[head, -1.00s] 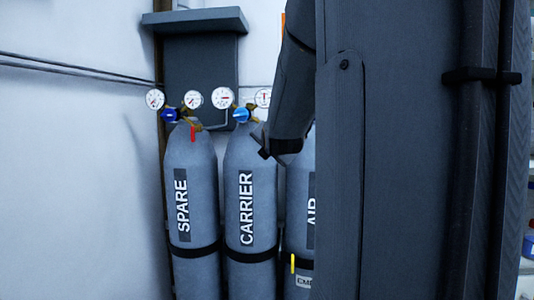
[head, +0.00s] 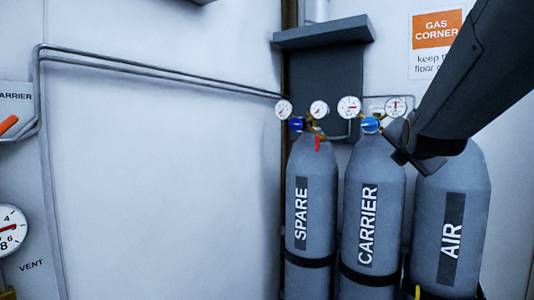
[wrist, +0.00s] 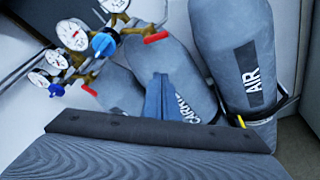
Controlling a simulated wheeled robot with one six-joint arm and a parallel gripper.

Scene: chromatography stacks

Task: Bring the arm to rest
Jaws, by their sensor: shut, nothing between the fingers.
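My gripper (head: 402,155) shows in the head view at the end of my dark arm, in front of the tops of the CARRIER cylinder (head: 366,225) and the AIR cylinder (head: 452,215). It is shut and empty. In the wrist view its closed fingers (wrist: 166,98) point up the picture over the CARRIER cylinder (wrist: 195,95). The AIR cylinder (wrist: 235,60) stands to their right. I cannot tell whether the gripper touches a cylinder. My arm reaches in from the upper right and hides part of the AIR cylinder's top.
The SPARE cylinder (head: 302,235) stands left of CARRIER. Regulators with gauges (head: 349,107) and a blue knob (head: 371,125) sit close left of my gripper. A dark shelf (head: 325,33) is above. A panel with a VENT gauge (head: 10,230) is far left; bare wall (head: 165,150) lies between.

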